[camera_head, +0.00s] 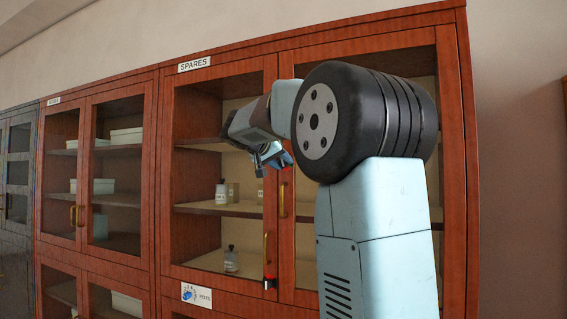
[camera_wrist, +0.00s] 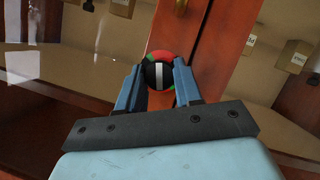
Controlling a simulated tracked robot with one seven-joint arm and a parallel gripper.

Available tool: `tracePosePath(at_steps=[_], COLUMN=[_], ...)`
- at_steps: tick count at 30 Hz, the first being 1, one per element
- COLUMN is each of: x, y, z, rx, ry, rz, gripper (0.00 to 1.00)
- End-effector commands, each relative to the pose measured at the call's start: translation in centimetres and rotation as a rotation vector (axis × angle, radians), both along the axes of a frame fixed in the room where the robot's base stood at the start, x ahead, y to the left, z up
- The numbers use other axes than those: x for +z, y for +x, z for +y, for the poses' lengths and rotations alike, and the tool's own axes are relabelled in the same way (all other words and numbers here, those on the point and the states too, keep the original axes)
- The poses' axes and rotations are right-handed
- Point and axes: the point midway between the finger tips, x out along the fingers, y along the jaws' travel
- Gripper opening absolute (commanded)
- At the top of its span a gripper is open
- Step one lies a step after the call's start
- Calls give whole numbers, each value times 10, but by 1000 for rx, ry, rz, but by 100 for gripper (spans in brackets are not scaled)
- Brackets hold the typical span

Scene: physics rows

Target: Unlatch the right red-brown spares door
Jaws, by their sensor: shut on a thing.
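The red-brown SPARES cabinet (camera_head: 222,62) has two glazed doors. Its right door (camera_head: 306,262) is partly hidden behind my arm and looks closed. In the wrist view a round black latch knob (camera_wrist: 158,73) with a white bar sits on the red-brown door frame, with a red and green ring around it. The white bar runs nearly upright in that picture. My gripper (camera_wrist: 158,84) is shut on this knob, one blue finger on each side. In the head view my gripper (camera_head: 270,158) is at the door frame, and the knob is mostly hidden by it.
Brass handles (camera_head: 265,248) stand on the meeting door frames. Bottles (camera_head: 221,193) stand on shelves behind the glass. A similar cabinet (camera_head: 98,175) adjoins on the left.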

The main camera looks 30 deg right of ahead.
Motion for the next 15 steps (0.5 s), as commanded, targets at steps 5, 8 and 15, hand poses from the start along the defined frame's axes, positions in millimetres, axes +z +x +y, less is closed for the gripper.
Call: tracePosePath(at_steps=[5,8,15], x=[-3,-3,-5], y=[3,4,4], z=[4,4,5], rx=[6,6,9], ry=[-100,-158,-299], rz=[134,209,390], gripper=[4,4,4])
